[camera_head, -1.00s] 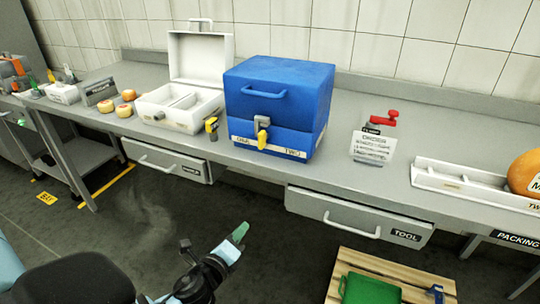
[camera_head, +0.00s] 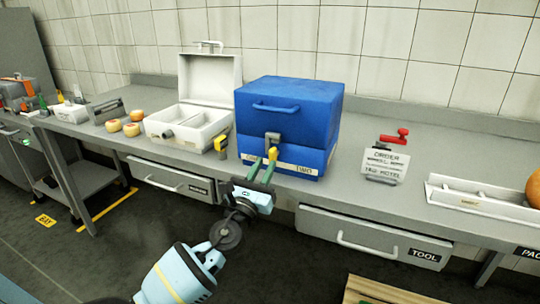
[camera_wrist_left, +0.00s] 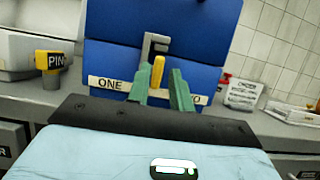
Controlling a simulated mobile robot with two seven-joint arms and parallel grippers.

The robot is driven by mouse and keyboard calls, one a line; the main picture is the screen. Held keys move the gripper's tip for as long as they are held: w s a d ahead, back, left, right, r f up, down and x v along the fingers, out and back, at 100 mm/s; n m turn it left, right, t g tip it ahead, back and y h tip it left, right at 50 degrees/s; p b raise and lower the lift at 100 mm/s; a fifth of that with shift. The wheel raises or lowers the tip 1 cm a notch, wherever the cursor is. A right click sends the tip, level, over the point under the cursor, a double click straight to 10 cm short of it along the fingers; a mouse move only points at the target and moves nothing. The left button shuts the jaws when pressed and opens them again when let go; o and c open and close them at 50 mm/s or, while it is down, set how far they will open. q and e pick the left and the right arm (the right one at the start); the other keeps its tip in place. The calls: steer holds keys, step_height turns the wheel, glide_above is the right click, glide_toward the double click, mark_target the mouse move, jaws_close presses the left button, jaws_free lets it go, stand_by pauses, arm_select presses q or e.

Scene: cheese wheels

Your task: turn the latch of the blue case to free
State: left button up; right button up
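The blue case (camera_head: 290,115) stands closed on the bench, with a handle on its upper front. Its latch has a grey bracket (camera_wrist_left: 150,46) and a yellow lever (camera_wrist_left: 157,74). The lever hangs down over a white strip marked ONE and TWO; its top also shows in the head view (camera_head: 273,153). My left gripper (camera_head: 262,166) is in front of the latch with its green fingers pointing at it. In the left wrist view the gripper (camera_wrist_left: 160,88) has its fingers apart, with the lever seen between them. Contact cannot be told. My right gripper is not in view.
A yellow-and-black PIN piece (camera_head: 221,143) is left of the case, near an open white case (camera_head: 190,125). A sign holder with a red clamp (camera_head: 385,160) and a white tray (camera_head: 470,196) are to the right. Drawers (camera_head: 370,237) sit under the bench edge.

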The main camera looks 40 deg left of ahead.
mark_target(271, 154)
arm_select(q)
steer(key=shift+x, duration=2.25)
jaws_close()
